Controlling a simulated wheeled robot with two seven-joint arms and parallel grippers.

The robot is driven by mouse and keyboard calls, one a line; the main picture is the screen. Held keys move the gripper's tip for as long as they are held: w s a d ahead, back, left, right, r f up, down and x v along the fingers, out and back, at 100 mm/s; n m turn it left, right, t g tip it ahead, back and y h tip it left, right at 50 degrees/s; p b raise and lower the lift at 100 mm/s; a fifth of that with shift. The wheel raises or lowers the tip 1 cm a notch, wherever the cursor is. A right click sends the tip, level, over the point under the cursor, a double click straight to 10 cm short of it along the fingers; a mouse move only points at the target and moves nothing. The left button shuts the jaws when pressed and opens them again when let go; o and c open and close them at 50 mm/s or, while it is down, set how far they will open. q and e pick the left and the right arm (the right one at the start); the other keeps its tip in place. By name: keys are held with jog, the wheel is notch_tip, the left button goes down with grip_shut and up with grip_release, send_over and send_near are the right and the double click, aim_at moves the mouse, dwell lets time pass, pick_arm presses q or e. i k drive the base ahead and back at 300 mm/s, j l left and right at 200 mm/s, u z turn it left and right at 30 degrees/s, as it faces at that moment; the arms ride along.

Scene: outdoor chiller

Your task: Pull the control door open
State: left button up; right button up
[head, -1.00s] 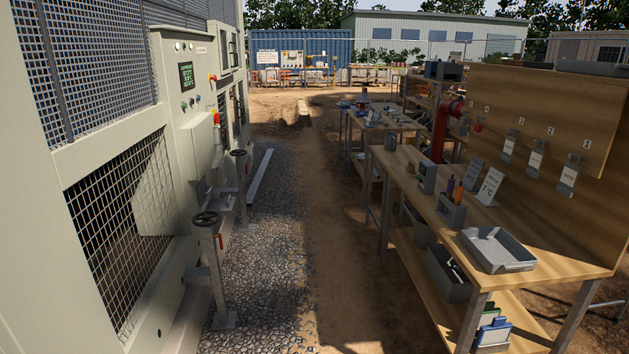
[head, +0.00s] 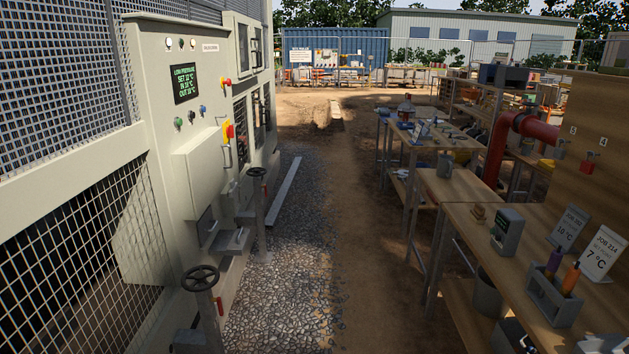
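The cream control cabinet (head: 160,85) stands on the left side of the head view, on the front of the chiller. It has a green-lit display (head: 186,84), small buttons below it, and a red and yellow switch (head: 229,131). A raised cream door-like panel (head: 200,172) sits on its lower part and looks shut. A grey upright handle (head: 227,155) is at its right edge. I cannot tell for sure that this panel is the control door. Neither of my grippers is in view.
Handwheel valves (head: 200,278) and (head: 257,172) stand on posts before the chiller. A grey step-like shelf (head: 232,240) juts out below the panel. A gravel and dirt lane (head: 335,220) is clear. A wooden workbench (head: 470,225) with tools and signs lines the right.

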aim_at(206, 166)
jog(key=i, duration=1.7)
